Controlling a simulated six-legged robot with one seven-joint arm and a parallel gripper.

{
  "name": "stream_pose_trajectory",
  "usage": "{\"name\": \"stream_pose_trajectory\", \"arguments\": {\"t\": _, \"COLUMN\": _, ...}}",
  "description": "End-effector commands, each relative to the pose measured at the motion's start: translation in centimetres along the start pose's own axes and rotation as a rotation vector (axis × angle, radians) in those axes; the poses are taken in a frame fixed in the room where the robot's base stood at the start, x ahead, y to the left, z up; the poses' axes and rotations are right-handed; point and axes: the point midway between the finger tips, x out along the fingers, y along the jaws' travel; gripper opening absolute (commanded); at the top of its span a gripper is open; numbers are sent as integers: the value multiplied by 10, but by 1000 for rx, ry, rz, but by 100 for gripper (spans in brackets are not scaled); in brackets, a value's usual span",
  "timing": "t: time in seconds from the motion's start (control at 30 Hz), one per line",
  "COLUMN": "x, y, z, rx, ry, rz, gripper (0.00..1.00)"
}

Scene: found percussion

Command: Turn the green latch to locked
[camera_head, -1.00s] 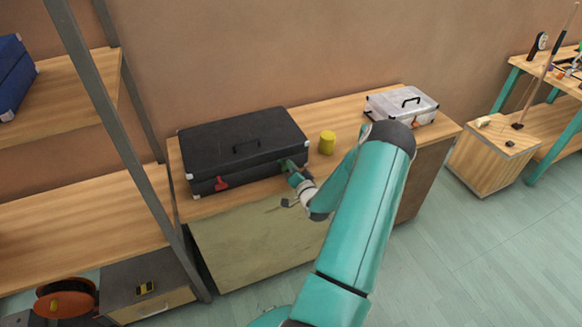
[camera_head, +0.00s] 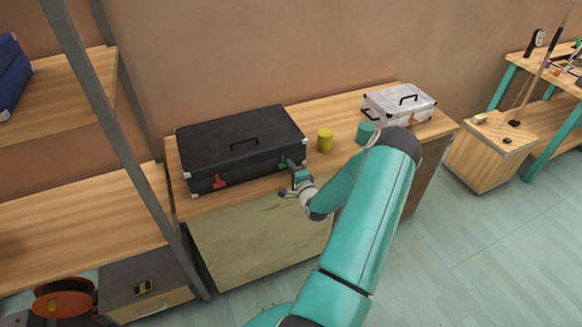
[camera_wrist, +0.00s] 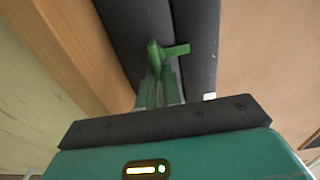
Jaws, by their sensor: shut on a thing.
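The black case (camera_head: 240,135) lies closed on the wooden bench, with a handle on its lid. The green latch (camera_head: 289,163) is on its front face at the right. In the wrist view the green latch (camera_wrist: 170,50) has one arm pointing right and another reaching back to my fingers. My gripper (camera_head: 299,178) is in front of the case's right end; in the wrist view my gripper (camera_wrist: 160,88) is shut on the latch's near arm. The fingers partly hide that arm. A red latch (camera_head: 219,181) is on the case front at the left.
A yellow cylinder (camera_head: 325,140) and a teal cylinder (camera_head: 365,132) stand right of the case. A grey shelf post (camera_head: 125,150) rises at left. The bench front (camera_head: 260,235) is below my gripper.

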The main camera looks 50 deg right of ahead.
Motion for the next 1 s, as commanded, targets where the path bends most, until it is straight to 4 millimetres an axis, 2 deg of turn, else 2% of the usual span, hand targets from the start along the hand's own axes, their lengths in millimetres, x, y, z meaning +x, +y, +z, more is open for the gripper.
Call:
{"name": "stream_pose_trajectory", "arguments": {"t": 0.47, "x": 0, "y": 1, "z": 0, "rx": 17, "ry": 0, "rz": 0, "gripper": 0}}
{"name": "stream_pose_trajectory", "arguments": {"t": 0.5, "x": 0, "y": 1, "z": 0, "rx": 17, "ry": 0, "rz": 0, "gripper": 11}}
{"name": "stream_pose_trajectory", "arguments": {"t": 0.6, "x": 0, "y": 0, "z": 0, "rx": 17, "ry": 0, "rz": 0, "gripper": 29}}
{"name": "stream_pose_trajectory", "arguments": {"t": 0.87, "x": 0, "y": 0, "z": 0, "rx": 16, "ry": 0, "rz": 0, "gripper": 29}}
{"name": "stream_pose_trajectory", "arguments": {"t": 1.0, "x": -8, "y": 0, "z": -1, "rx": 15, "ry": 1, "rz": 1, "gripper": 29}}
